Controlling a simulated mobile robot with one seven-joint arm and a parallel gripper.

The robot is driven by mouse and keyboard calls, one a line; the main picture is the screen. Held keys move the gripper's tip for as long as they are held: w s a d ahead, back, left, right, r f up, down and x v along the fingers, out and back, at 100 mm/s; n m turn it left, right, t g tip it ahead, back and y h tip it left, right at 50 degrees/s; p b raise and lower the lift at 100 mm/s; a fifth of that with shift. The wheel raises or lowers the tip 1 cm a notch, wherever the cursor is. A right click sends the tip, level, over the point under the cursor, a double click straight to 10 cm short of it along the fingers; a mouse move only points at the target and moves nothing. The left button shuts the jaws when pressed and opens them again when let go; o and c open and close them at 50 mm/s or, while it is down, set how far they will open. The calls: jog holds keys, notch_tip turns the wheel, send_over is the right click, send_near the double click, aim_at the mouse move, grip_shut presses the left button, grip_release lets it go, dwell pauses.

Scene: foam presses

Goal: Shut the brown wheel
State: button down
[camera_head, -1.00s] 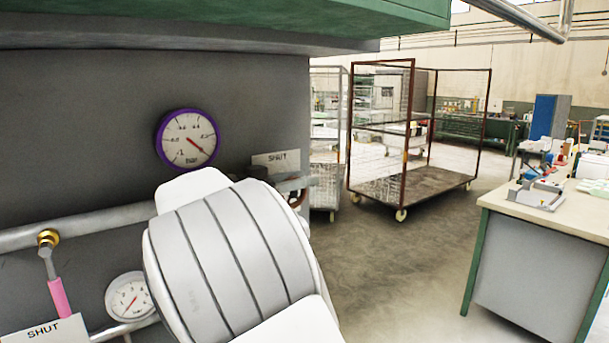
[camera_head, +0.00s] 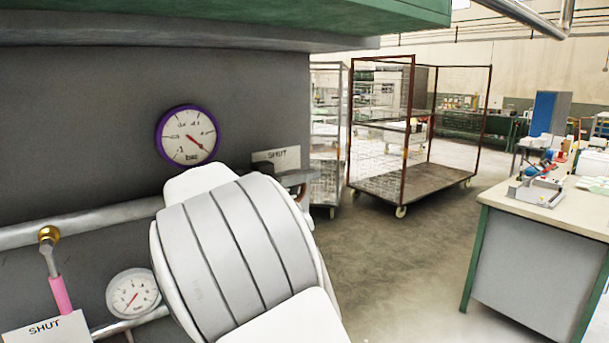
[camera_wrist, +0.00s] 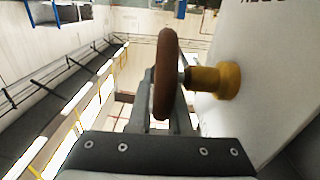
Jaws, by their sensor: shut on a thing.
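The brown wheel (camera_wrist: 165,75) stands nearly edge-on in the wrist view, on a brass-yellow stem (camera_wrist: 218,81) that comes out of a pale panel. My gripper (camera_wrist: 167,97) is shut on the wheel's rim, with one finger on each side. In the head view my white and grey arm hides my gripper and nearly all of the wheel; only a small brown bit (camera_head: 301,192) shows beside the arm. A sign reading SHUT (camera_head: 276,160) is just above that spot.
A purple-rimmed gauge (camera_head: 188,135) is on the dark panel above my arm. A white gauge (camera_head: 133,293), a pink-handled lever (camera_head: 61,294) and a grey pipe (camera_head: 80,225) are at the left. A cage trolley (camera_head: 410,183) and a workbench (camera_head: 540,255) stand to the right, with clear floor between.

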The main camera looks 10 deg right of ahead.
aim_at(305, 193)
jog(key=shift+d, duration=0.1)
jog(key=f+g+y+p, duration=0.1)
jog(key=y+p, duration=0.1)
jog(key=y, duration=0.1)
jog(key=f+g+y+p, duration=0.1)
jog(key=g+y+p, duration=0.1)
jog(key=y+p, duration=0.1)
jog(key=f+g+y+p, duration=0.1)
jog(key=y+p, duration=0.2)
jog(key=y, duration=0.2)
jog(key=shift+w+d+f+g, duration=0.1)
jog(key=shift+w+d+g, duration=0.05)
jog(key=shift+d+g, duration=0.2)
jog(key=shift+a+f+g+y+p, duration=0.1)
jog(key=shift+f+g+y+p, duration=0.25)
jog(key=shift+y+p, duration=0.8)
jog(key=shift+a+f+y+p, duration=0.2)
jog(key=shift+f+y+p, duration=0.2)
jog(key=shift+p, duration=0.45)
jog(key=shift+f, duration=0.15)
jog(key=c, duration=0.8)
grip_release()
jog(key=shift+c, duration=0.2)
